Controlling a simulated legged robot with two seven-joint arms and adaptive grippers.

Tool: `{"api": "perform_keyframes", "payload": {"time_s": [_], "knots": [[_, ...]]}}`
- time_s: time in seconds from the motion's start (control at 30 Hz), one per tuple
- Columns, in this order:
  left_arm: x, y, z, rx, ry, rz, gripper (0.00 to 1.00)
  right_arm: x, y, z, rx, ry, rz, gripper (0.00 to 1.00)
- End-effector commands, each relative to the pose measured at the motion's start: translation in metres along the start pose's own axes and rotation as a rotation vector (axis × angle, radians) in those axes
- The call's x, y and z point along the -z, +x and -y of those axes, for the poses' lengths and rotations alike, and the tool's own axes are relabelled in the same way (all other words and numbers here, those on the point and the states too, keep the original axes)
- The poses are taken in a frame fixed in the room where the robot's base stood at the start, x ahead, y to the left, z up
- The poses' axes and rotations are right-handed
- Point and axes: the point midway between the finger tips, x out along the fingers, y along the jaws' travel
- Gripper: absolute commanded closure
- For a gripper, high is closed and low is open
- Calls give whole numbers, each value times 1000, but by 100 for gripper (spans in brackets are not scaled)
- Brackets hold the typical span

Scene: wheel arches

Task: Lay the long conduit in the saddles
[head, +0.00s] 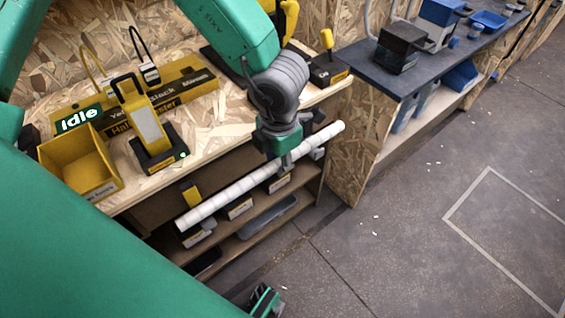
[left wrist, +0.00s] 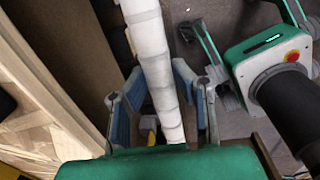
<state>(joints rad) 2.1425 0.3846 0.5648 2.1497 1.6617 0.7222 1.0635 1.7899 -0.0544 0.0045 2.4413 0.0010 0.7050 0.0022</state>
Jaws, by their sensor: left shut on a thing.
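The long conduit (head: 240,186) is a white, segmented tube. It lies slanted in the head view, its near end low on the left and its far end up on the right, in front of the bench edge. My left gripper (head: 285,158) is shut on it right of its middle, and the left wrist view shows the conduit (left wrist: 150,55) running between the blue-grey fingers (left wrist: 163,105). My right gripper (head: 265,300) shows only in part at the bottom. In the left wrist view its green fingers stand apart and empty. I cannot clearly make out the saddles; the conduit and arm cover part of the bench front.
The wooden bench holds a yellow bin (head: 80,165), a yellow-black stand (head: 148,130) and a green "Idle" sign (head: 78,119). Labelled boxes sit on the shelf below. A dark counter (head: 430,52) stands back right.

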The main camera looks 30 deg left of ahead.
Motion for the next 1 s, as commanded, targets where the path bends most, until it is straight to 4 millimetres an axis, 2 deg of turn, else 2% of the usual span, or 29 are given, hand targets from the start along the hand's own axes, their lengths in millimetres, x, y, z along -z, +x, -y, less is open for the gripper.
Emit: {"api": "perform_keyframes", "payload": {"time_s": [0.03, 0.27, 0.57, 1.0], "knots": [[0, 11, -3, 0, -2, 0, 100, -1, 10, 0, 0, 0, 0, 100], [0, 34, -15, -1, -2, 0, 100, -2, 32, 0, 0, 0, 0, 100], [0, 44, -32, -1, -2, -1, 100, -1, 25, 0, 0, 0, 0, 100], [0, 47, -34, 0, 0, -1, 100, -1, 25, 0, 0, 0, 0, 100]]}}
